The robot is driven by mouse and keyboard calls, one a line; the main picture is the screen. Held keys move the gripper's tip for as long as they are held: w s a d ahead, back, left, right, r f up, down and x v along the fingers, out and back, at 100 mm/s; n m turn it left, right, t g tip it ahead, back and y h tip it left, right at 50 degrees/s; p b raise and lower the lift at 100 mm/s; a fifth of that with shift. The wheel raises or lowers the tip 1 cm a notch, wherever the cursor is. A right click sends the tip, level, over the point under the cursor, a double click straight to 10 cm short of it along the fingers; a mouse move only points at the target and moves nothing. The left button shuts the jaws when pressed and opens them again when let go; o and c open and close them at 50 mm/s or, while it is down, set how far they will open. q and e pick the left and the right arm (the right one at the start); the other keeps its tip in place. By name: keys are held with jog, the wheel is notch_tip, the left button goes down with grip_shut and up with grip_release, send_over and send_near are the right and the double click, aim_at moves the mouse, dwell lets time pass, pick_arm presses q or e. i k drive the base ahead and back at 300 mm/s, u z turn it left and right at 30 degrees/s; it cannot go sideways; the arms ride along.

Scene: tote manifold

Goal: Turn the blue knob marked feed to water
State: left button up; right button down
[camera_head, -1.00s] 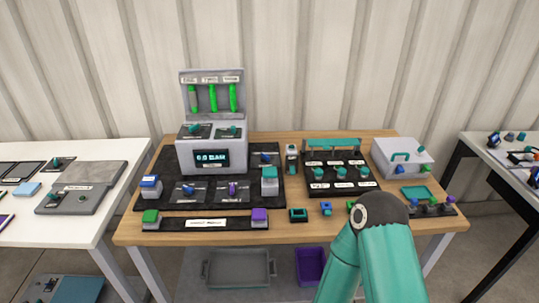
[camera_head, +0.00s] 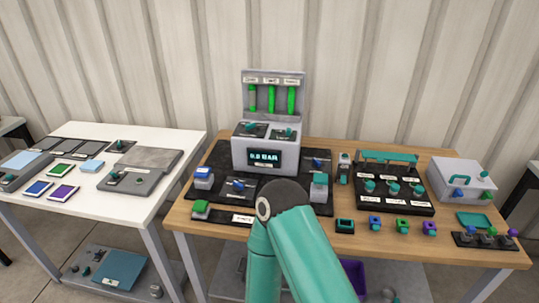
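A grey manifold unit (camera_head: 266,152) stands on a black panel on the wooden table, with three green gauge tubes and a lit display reading about 0.0 BAR. A blue knob (camera_head: 237,185) sits on a dark plate in front of the unit. A second blue knob (camera_head: 316,162) sits on the panel to the unit's right. The labels beside both are too small to read, so I cannot tell which is marked feed. One teal arm of mine rises from the bottom and covers the panel's front middle. Neither gripper shows.
Teal-topped valves (camera_head: 391,186) and small coloured blocks (camera_head: 402,226) are right of the panel. A grey case (camera_head: 462,180) stands at the right end. A white table (camera_head: 110,216) with tablets is at the left. A purple bin (camera_head: 354,275) sits below.

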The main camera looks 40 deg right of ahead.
aim_at(316, 164)
jog(key=u, duration=0.3)
jog(key=k, duration=1.25)
jog(key=z, duration=1.05)
jog(key=i, duration=0.5)
jog(key=u, duration=0.05)
